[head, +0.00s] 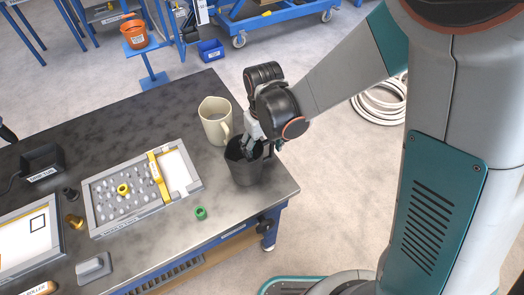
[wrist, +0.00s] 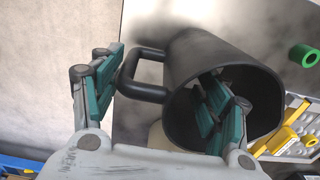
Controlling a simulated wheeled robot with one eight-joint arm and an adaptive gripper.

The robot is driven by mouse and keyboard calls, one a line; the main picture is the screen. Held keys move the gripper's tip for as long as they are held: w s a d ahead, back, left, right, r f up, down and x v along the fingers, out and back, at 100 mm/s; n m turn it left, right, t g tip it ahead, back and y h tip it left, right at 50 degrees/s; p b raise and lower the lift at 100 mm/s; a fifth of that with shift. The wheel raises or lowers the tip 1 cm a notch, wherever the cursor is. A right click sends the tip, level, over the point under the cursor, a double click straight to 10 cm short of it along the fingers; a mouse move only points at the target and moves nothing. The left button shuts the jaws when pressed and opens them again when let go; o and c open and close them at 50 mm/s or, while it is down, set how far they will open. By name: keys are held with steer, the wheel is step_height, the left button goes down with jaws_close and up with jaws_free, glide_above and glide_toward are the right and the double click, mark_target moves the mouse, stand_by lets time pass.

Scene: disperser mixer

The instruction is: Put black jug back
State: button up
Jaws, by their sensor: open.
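The black jug (head: 246,173) stands upright on the dark table near its right corner in the head view. In the wrist view the jug (wrist: 220,55) shows its open mouth and its handle (wrist: 146,74). My gripper (head: 250,143) is at the jug's rim, pointing down. In the wrist view my gripper (wrist: 158,72) is open: one finger is inside the jug's mouth, the other is outside, beyond the handle. The jug's wall and handle lie between the fingers. I cannot tell whether either finger touches the jug.
A beige jug (head: 214,128) stands close behind the black jug. A tray (head: 98,228) with small grey pieces and a yellow bar is to the left. A green ring (head: 200,213) lies near the table's front edge. The table (head: 120,118) is clear at the back.

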step_height(320, 180, up, 8)
steer(key=shift+r+p, duration=0.1)
steer(key=shift+p, duration=1)
steer(key=shift+w, duration=0.1)
